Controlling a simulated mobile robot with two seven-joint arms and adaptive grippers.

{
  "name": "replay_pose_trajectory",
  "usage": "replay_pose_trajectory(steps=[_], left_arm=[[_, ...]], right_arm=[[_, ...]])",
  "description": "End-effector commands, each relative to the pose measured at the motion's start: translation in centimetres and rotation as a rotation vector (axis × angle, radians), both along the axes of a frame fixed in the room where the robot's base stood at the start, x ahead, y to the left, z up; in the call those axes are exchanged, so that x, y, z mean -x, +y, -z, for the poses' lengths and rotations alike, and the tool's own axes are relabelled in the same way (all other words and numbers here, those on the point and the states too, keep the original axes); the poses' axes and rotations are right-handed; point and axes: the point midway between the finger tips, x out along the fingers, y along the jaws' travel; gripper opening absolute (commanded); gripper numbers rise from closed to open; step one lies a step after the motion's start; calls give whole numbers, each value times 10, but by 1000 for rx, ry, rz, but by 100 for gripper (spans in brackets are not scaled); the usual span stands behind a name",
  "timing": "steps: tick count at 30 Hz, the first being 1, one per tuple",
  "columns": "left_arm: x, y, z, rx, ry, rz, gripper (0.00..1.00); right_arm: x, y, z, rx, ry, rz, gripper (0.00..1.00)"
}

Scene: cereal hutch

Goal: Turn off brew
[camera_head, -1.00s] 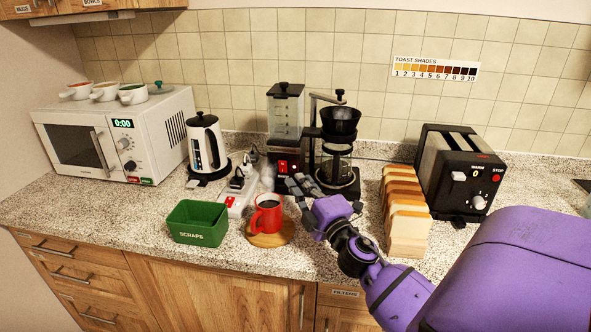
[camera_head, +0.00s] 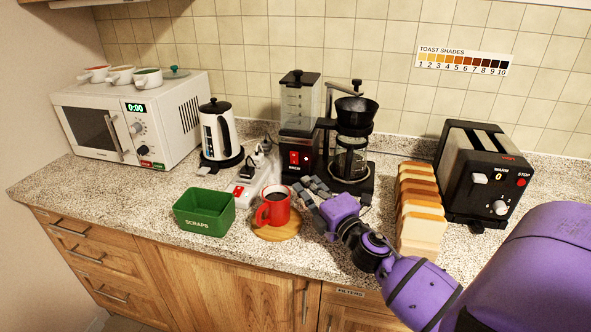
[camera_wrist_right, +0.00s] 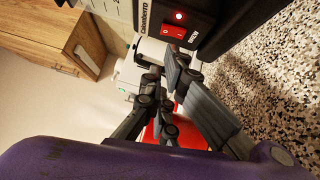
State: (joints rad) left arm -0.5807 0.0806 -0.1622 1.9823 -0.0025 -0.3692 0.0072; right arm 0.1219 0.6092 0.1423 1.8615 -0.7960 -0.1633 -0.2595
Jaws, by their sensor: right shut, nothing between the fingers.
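The coffee maker (camera_head: 299,115) stands against the tiled wall, with its glass carafe (camera_head: 349,160) at its right. Its front bears a red rocker switch (camera_head: 294,158) beside a small lamp; in the right wrist view the red switch (camera_wrist_right: 173,31) shows close up and the lamp (camera_wrist_right: 179,16) glows. My right gripper (camera_head: 306,187) is shut and empty, just in front of and below the switch, apart from it. Its fingers also show in the right wrist view (camera_wrist_right: 168,72). My left gripper is out of view.
A red mug (camera_head: 274,208) of dark liquid on a wooden coaster (camera_head: 279,233) and a power strip (camera_head: 246,190) are left of my gripper. Bread slices (camera_head: 422,215) and a toaster (camera_head: 482,175) stand right. A green scraps bin (camera_head: 204,212), kettle (camera_head: 218,135) and microwave (camera_head: 132,120) are further left.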

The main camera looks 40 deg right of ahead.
Motion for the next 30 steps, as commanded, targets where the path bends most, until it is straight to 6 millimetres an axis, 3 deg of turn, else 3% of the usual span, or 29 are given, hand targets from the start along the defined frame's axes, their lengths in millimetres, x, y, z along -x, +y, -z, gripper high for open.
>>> replay_pose_trajectory(steps=[15,21,30], left_arm=[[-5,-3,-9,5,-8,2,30],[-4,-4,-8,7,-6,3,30],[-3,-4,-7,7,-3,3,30]], right_arm=[[-82,-6,-10,-1,-4,0,0],[-96,-7,-9,0,-1,-1,0],[-97,-7,-9,0,-2,-1,0]])
